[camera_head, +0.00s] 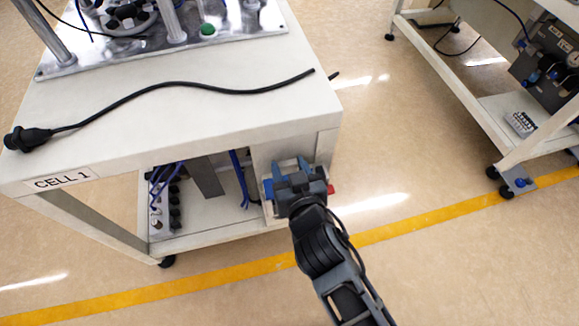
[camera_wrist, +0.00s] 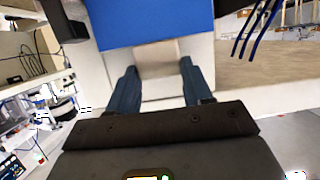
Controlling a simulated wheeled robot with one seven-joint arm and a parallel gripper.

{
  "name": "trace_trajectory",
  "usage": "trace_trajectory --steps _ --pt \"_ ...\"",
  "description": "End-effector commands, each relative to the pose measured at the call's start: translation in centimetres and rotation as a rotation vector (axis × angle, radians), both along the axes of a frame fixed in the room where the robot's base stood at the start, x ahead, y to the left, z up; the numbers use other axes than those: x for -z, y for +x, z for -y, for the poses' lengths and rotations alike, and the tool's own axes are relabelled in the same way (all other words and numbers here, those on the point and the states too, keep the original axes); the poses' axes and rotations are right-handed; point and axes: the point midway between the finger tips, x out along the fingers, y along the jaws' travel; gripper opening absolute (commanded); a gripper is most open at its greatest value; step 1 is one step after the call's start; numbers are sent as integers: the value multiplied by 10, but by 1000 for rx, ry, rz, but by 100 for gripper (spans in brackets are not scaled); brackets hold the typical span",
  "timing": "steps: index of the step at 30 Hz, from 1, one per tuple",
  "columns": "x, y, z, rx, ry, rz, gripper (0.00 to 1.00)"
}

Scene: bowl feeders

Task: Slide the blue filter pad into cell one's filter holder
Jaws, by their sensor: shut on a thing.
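My gripper (camera_head: 292,170) is at the front right leg of the bench marked CELL 1. In the wrist view, my gripper's fingers (camera_wrist: 159,66) sit on either side of a small grey tab (camera_wrist: 157,56) and are shut on it. The blue filter pad (camera_wrist: 150,24) lies directly beyond the tab as a flat blue sheet, cut off by the picture's top edge. A white surface borders the pad and tab. In the head view, a small blue patch (camera_head: 268,189) shows left of my gripper. The filter holder is mostly hidden behind my gripper; how far the pad sits in it cannot be told.
The CELL 1 bench (camera_head: 200,125) carries a black cable (camera_head: 170,87) and a metal machine plate (camera_head: 240,25). Blue hoses (camera_head: 238,175) hang beneath it. A red part (camera_head: 331,189) is right of my gripper. A second bench (camera_head: 480,110) stands right, with open floor between.

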Motion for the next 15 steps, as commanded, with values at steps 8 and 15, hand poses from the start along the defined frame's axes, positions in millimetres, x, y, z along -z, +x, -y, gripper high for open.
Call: trace_trajectory --steps 8,15 --pt "9 0 0 1 0 0 0" --pt "15 0 0 1 0 0 0"
